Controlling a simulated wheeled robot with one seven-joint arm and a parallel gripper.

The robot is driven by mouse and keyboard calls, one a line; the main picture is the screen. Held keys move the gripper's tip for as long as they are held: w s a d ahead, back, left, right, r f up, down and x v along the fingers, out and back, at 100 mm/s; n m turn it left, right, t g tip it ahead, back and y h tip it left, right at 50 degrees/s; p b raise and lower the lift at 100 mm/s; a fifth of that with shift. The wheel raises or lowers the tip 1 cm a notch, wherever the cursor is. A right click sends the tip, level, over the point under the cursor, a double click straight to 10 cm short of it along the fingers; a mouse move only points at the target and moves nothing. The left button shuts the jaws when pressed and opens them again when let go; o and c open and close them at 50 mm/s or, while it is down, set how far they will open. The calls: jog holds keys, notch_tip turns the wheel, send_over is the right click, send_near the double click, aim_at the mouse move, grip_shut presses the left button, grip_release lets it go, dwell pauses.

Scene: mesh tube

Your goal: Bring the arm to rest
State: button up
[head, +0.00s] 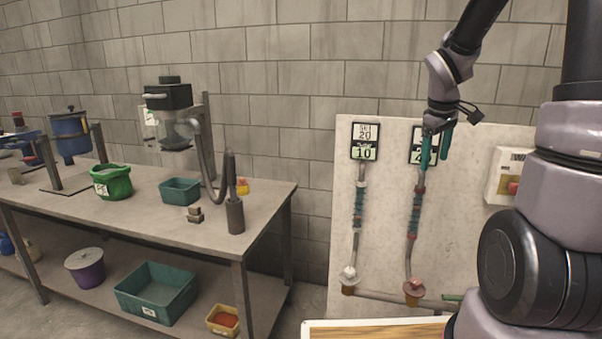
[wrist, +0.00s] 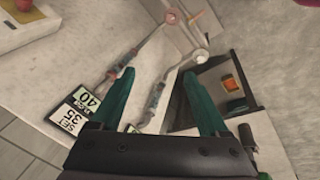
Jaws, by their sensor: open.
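My gripper (head: 436,150) is at the upper right of the head view, in front of the pale upright panel (head: 388,190). Its two teal fingers point down, spread apart with nothing between them. In the wrist view the fingers of my gripper (wrist: 158,76) are also apart and empty. In the head view they overlap the right label card (head: 416,146) and the top of the right tube (head: 415,215). The wrist view shows that card (wrist: 75,113) reading "SET 35" and "40". Contact with the panel cannot be told.
The left tube (head: 358,215) hangs under a card (head: 365,142) reading "SET 20" and "10". A box with a red button (head: 508,178) is on the panel's right. A workbench (head: 140,222) with bins and apparatus fills the left. A light board (head: 375,329) lies at the bottom.

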jog(key=s+a+r+m+t+y, duration=0.2)
jog(key=s+a+r+m, duration=0.2)
jog(key=s+r, duration=0.3)
jog(key=s+a+r+m+t+y, duration=0.1)
jog(key=s+a+r+m, duration=0.4)
jog(key=s, duration=0.6)
jog(key=shift+s+a+r+m+t+y, duration=0.3)
jog(key=shift+a+r+t+y, duration=0.15)
jog(key=shift+r, duration=0.4)
jog(key=shift+d, duration=0.1)
dwell(3.1)
